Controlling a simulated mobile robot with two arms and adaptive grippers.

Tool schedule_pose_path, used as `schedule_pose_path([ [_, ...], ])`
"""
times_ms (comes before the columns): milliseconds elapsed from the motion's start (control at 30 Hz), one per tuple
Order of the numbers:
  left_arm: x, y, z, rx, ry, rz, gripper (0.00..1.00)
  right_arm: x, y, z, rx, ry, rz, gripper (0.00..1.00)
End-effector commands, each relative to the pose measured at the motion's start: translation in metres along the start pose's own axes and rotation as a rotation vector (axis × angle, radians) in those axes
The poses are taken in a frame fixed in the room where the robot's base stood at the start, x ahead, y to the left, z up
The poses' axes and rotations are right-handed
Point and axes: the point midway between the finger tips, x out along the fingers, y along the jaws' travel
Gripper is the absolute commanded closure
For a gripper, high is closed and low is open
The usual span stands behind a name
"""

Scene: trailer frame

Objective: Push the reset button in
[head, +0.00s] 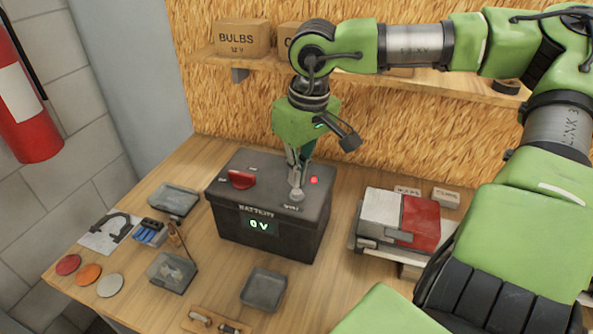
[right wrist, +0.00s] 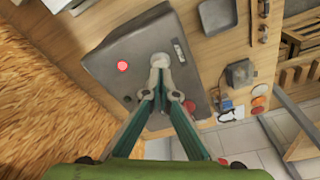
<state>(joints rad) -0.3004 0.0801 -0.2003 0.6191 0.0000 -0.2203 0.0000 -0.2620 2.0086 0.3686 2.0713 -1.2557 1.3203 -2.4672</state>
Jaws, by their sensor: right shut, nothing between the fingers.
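The dark battery box (head: 270,240) stands on the wooden bench, with a display reading "0V" on its front. On its top are a red switch handle (head: 241,179), a lit red spot (head: 314,180) and a small pale grey round button (head: 297,197). The button's label is too small to read. My right gripper (head: 298,187) points down, shut and empty, with its fingertips at the button. In the right wrist view the fingertips (right wrist: 158,72) meet at the pale button (right wrist: 159,60); I cannot tell whether they touch it or how far in it is. The red spot (right wrist: 122,66) glows beside them. My left gripper is not in view.
Grey trays (head: 264,288), a blue-topped part (head: 150,232) and coloured discs (head: 88,273) lie left and in front of the box. A red-and-white case (head: 398,222) stands to the right. A shelf with cardboard boxes (head: 241,38) runs behind my right arm.

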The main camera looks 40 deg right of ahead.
Motion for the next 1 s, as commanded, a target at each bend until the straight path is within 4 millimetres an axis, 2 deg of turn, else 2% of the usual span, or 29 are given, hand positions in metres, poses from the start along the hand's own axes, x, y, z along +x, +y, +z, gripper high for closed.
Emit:
schedule_pose_path([
  [1000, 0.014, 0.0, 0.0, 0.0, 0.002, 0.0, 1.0, 0.015, 0.0, 0.002, 0.0, 0.0, 0.0, 1.0],
])
